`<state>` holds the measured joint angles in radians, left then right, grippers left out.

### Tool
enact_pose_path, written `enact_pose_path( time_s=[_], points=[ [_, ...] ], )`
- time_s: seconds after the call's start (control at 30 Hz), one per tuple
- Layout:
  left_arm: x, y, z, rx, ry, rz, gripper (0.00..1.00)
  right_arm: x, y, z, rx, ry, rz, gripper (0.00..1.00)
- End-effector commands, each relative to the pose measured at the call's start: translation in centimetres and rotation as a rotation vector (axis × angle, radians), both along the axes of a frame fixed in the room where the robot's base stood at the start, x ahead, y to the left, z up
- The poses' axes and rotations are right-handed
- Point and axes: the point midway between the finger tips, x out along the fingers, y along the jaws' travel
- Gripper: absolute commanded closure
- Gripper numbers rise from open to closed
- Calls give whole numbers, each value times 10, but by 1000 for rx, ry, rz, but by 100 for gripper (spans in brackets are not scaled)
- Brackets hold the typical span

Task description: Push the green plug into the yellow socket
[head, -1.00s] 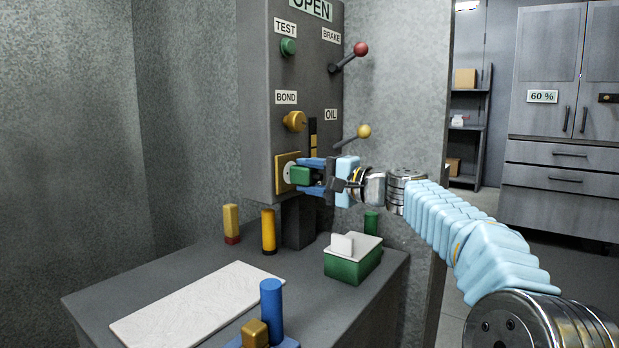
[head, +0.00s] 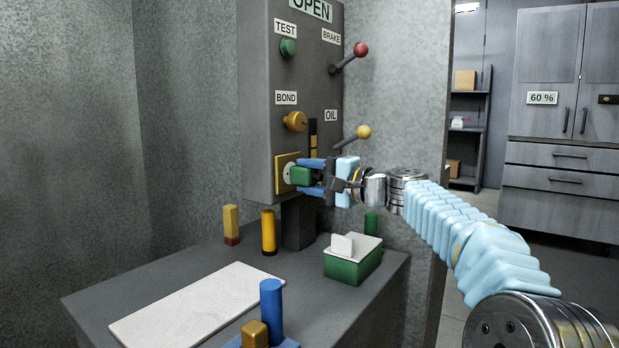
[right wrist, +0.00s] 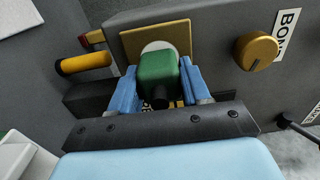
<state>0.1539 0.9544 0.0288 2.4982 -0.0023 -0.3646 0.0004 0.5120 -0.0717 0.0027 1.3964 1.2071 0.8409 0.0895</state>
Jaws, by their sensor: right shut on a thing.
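The green plug (head: 300,176) is at the yellow socket (head: 283,171) low on the front of the grey panel box. My right gripper (head: 311,175) is shut on the plug from the right. In the right wrist view the plug (right wrist: 158,75) sits between the two blue fingers, in front of a white round face on the yellow socket plate (right wrist: 128,45). The plug's front end meets or nearly meets that white face; I cannot tell how deep it sits. My left gripper is not in view.
Above the socket are a yellow BOND knob (head: 294,121), a yellow-tipped OIL lever (head: 363,132) and a red-tipped BRAKE lever (head: 360,49). Below, the table holds a white board (head: 197,305), a green box (head: 350,267) and several coloured cylinders.

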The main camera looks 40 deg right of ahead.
Motion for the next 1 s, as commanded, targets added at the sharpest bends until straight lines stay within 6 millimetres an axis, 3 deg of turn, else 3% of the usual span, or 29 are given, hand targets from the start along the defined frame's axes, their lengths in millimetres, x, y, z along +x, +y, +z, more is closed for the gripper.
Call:
enact_pose_path(
  time_s=[0.67,0.7,0.87,1.0],
  points=[
    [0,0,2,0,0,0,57,10,3,1,-1,0,1,80],
    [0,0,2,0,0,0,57,10,3,1,-1,0,0,50],
    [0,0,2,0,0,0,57,10,3,0,0,0,0,26],
    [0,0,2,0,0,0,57,10,3,0,0,0,0,24]
  ],
)
